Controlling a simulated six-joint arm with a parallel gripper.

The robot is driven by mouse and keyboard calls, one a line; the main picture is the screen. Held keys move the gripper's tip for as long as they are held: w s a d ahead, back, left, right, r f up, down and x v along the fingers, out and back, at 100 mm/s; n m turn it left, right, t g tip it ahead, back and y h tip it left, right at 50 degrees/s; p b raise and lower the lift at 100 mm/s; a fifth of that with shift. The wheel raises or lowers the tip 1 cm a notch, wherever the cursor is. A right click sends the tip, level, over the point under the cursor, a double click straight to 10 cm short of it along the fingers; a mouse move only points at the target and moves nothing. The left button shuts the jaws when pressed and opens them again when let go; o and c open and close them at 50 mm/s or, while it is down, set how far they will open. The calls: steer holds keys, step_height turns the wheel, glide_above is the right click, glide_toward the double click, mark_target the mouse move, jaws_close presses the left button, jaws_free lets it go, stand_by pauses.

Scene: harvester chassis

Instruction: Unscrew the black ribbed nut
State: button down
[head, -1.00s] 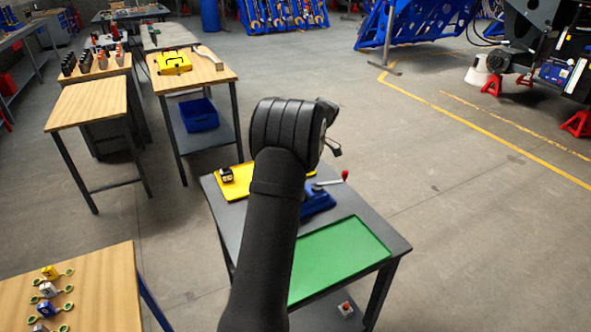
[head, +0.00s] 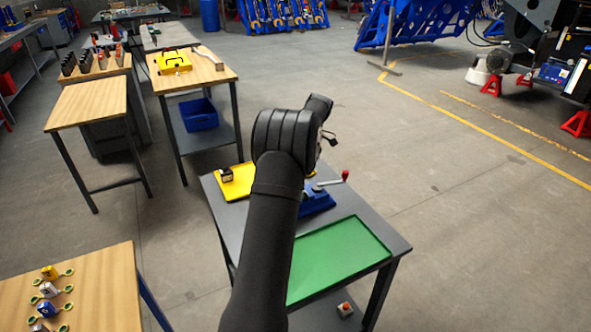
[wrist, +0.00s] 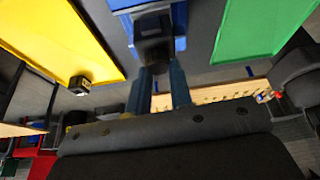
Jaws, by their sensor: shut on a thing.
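My gripper (wrist: 158,72) shows in the wrist view with its two fingers closed on a dark, blocky part that I take for the black ribbed nut (wrist: 154,47). Its ribs are too dark to make out. The nut is in front of the blue vise (wrist: 180,18), and I cannot tell whether it is still threaded on something there. In the head view the blue vise (head: 318,203), with a red-tipped handle, stands on the grey table, partly behind my arm. My fingers and the nut are hidden there behind my wrist.
A yellow tray (head: 243,190) with a small black-and-white block (head: 226,174) lies left of the vise. An empty green tray (head: 340,258) is at the table's near side. Wooden tables (head: 88,104) stand to the left.

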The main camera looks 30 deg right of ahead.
steer(key=c, duration=1.5)
jaws_free()
steer(key=m+t, duration=0.1)
steer(key=m, duration=0.2)
steer(key=shift+r+m, duration=0.1)
steer(key=shift+m, duration=0.2)
steer(key=shift+m+t, duration=0.5)
steer(key=shift+m, duration=0.3)
steer(key=shift+h, duration=0.3)
steer(key=m+t, duration=0.1)
steer(key=m, duration=0.1)
steer(key=shift+m, duration=0.3)
steer(key=shift+m+t+h, duration=0.4)
steer(key=shift+m, duration=0.9)
